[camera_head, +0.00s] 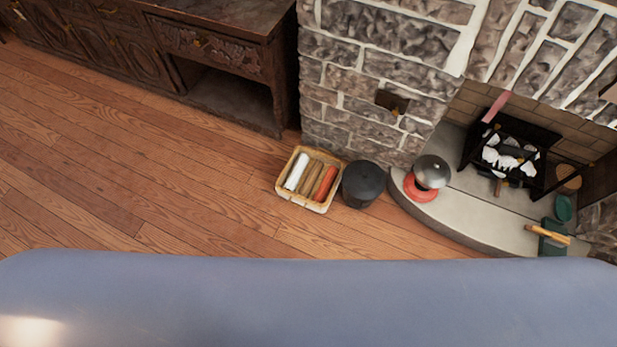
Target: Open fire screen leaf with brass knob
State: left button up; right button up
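No fire screen leaf with a brass knob can be made out clearly. A dark panel (597,176) stands at the right edge beside the fireplace opening, partly cut off. I cannot tell if it is a screen leaf, and no knob shows on it. A round brownish thing (568,177) sits just left of it, too small to identify. A black fire grate (510,148) with white and dark lumps stands in the fireplace. Neither of my grippers is in view.
A grey stone hearth (470,207) bears a silver-lidded pot on a red base (431,174) and a green box (552,240). A dark bucket (363,184) and a basket of rolls (322,205) stand left of it. A wooden cabinet (215,50) lines the back. The left floor is clear.

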aim_at(519, 159)
jog(key=z, duration=1.5)
